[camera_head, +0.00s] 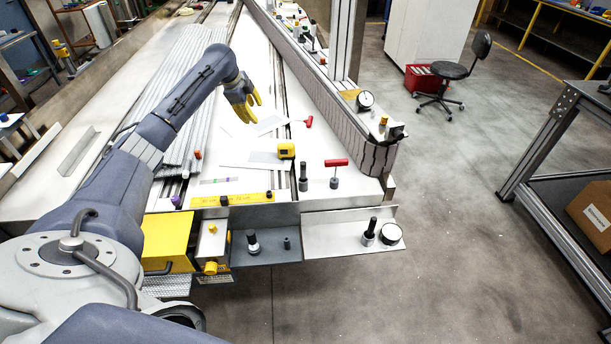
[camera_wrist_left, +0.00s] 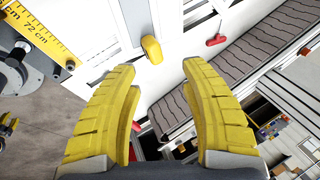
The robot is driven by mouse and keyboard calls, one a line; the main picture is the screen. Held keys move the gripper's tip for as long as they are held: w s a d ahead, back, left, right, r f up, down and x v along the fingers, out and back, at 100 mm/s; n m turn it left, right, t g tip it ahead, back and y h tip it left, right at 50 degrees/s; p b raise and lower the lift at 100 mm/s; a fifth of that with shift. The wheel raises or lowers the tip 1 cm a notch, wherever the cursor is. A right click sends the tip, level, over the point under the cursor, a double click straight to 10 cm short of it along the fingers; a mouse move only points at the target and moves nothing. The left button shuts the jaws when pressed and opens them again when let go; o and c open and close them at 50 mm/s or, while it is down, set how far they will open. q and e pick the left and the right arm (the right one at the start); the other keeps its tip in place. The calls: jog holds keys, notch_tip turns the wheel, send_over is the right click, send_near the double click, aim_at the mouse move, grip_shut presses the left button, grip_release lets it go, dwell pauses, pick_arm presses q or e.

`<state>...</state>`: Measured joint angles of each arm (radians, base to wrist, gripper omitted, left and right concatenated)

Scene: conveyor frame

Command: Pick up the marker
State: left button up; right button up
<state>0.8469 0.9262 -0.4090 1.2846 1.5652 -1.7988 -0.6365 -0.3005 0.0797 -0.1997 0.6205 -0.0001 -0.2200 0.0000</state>
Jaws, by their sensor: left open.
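I cannot single out a marker with certainty. A small upright orange-red piece (camera_head: 198,155) stands by the grey slats in the head view, and a small purple piece (camera_head: 177,201) is near the front edge. My left gripper (camera_head: 252,110) is open and empty above the white table, its yellow fingers pointing down. In the left wrist view, the open fingers (camera_wrist_left: 161,66) frame white table surface, with a small red thing (camera_wrist_left: 136,127) between them. My right gripper is not in view.
A yellow tape measure (camera_head: 286,151) and red-handled tools (camera_head: 308,122) lie right of the gripper. The conveyor belt (camera_head: 330,108) runs along the table's right side. Dark upright tools (camera_head: 303,176) stand near the front. Grey slats (camera_head: 185,90) cover the left part.

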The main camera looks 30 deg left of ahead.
pick_arm(q)
jog(key=d+m+g, duration=0.3)
jog(key=d+m, duration=0.3)
jog(key=d, duration=0.8)
jog(key=m+g, duration=0.2)
jog(key=m, duration=0.2)
send_over(303, 175)
jog(key=w, duration=0.1)
jog(key=f, duration=1.8)
jog(key=shift+a+f, duration=0.25)
jog(key=shift+f, duration=0.05)
jog(key=shift+c, duration=0.6)
grip_shut()
